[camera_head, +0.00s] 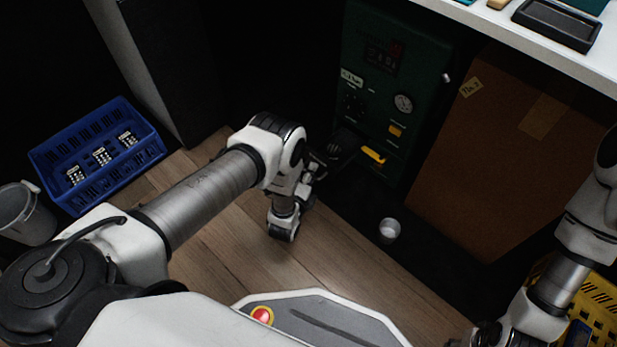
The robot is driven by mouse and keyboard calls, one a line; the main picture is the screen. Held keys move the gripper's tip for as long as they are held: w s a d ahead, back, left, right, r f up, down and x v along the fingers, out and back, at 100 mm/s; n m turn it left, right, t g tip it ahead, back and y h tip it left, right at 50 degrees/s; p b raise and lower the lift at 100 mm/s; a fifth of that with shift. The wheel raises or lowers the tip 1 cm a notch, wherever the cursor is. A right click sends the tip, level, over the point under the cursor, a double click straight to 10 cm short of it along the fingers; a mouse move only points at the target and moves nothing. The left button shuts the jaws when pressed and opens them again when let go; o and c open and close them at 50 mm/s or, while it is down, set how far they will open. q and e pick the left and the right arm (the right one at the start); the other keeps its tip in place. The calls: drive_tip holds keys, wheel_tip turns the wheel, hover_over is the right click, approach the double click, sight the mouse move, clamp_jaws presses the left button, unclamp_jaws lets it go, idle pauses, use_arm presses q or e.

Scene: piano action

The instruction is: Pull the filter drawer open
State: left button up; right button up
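A dark green machine (418,62) stands low beside the white table. On its front are a display, a round gauge, a small yellow part and, lower down, a yellow handle (374,155). The drawer outline around the handle is too dark to make out. My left gripper (345,147) is dark and sits just left of the yellow handle, near the machine's front. Its fingers blend into the shadow, so I cannot tell whether they are open or touch the handle. My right gripper (482,336) shows only in part at the bottom right edge, and its fingers cannot be made out.
A large brown box (500,150) stands right of the machine. A small metallic cup (389,229) is on the dark surface before it. A blue crate (140,160) and a grey bucket (25,217) are at left. A yellow crate (600,300) is at lower right. Wooden floor lies between.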

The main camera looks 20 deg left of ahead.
use_arm(q)
drive_tip(key=v, duration=1.1)
drive_tip(key=shift+s, duration=0.45)
drive_tip(key=shift+s, duration=0.1)
